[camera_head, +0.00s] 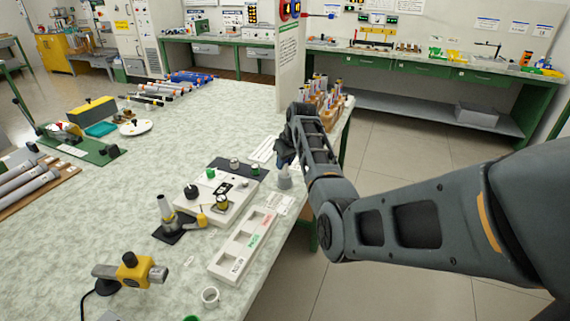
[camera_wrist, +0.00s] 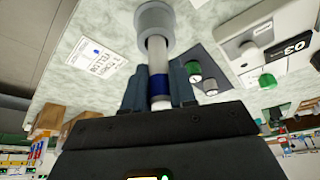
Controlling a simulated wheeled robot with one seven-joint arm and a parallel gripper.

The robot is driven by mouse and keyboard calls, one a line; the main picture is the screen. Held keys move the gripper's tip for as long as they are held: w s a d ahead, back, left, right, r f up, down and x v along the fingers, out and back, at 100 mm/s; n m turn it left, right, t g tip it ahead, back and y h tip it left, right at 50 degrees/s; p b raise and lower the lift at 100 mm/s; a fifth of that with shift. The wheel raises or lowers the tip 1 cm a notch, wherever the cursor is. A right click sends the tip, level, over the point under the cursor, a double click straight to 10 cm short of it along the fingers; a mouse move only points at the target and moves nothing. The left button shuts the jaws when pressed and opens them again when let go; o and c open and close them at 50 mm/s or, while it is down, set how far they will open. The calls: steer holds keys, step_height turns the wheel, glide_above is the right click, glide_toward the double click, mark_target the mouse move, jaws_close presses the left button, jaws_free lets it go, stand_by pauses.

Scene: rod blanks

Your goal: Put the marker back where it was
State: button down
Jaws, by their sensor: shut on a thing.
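My gripper (camera_head: 287,152) is shut on the marker, near the table's right edge. In the wrist view the marker (camera_wrist: 157,58) is a white rod with a blue band, and my gripper (camera_wrist: 158,92) has one finger on each side of it. The marker's far end meets a grey round holder (camera_wrist: 155,16), which also shows in the head view (camera_head: 284,181) standing on the table just below my gripper. I cannot tell how deep the end sits in the holder. In the head view my gripper hides most of the marker.
A white device with knobs (camera_head: 217,205) and a white tray with labelled compartments (camera_head: 241,246) lie in front. A printed card (camera_head: 279,203) lies by the holder.

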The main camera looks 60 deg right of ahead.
steer(key=shift+f, duration=0.7)
steer(key=shift+f, duration=0.15)
steer(key=c, duration=0.9)
jaws_free()
steer(key=v, duration=1.2)
steer(key=shift+r+b, duration=0.2)
steer(key=shift+b, duration=0.1)
